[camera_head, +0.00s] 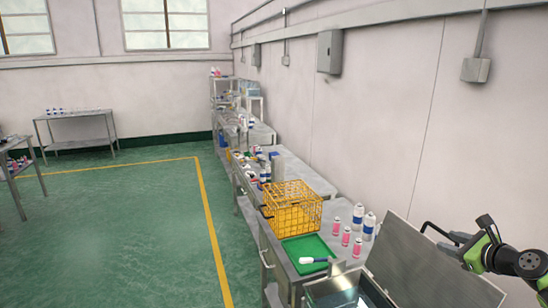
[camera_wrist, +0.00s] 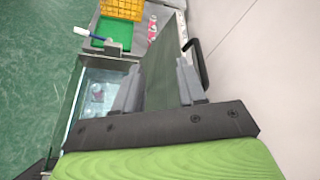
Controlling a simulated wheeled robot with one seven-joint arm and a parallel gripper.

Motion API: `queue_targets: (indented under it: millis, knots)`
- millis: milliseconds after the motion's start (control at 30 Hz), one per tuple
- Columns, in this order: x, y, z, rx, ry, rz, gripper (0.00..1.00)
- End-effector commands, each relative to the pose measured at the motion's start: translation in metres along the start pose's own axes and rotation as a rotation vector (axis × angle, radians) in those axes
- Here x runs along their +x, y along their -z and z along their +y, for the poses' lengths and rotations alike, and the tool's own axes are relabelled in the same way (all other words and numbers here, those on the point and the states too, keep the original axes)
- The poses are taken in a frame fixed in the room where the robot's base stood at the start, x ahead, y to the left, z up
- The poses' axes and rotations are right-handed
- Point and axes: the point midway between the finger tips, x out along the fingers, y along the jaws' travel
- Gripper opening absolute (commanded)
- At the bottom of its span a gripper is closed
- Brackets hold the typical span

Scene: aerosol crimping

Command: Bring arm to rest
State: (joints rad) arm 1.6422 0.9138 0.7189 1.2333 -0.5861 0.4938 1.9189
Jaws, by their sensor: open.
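In the head view my green and black arm end (camera_head: 490,252) is at the right edge, beside the raised lid (camera_head: 425,268) and right of the open tank (camera_head: 345,293). The fingers are hard to make out there.
A yellow wire crate (camera_head: 292,205), a green tray (camera_head: 306,250) with a white-and-blue item, and several pink and white cans (camera_head: 357,247) stand on the bench beyond the tank. A black handle (camera_wrist: 197,62) is beside the lid. A wall is close on the right; green floor is clear on the left.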

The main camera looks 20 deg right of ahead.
Motion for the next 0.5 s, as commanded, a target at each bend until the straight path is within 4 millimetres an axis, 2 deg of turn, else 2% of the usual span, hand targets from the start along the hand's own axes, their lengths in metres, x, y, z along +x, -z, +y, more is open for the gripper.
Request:
queue_targets:
  millis: [267, 367, 500]
  knots:
    - [0.024, -0.028, 0.039, -0.161, -0.102, 0.045, 0.4]
    - [0.035, -0.044, 0.063, -0.258, -0.16, 0.067, 0.4]
    - [0.048, -0.07, 0.106, -0.44, -0.262, 0.101, 0.4]
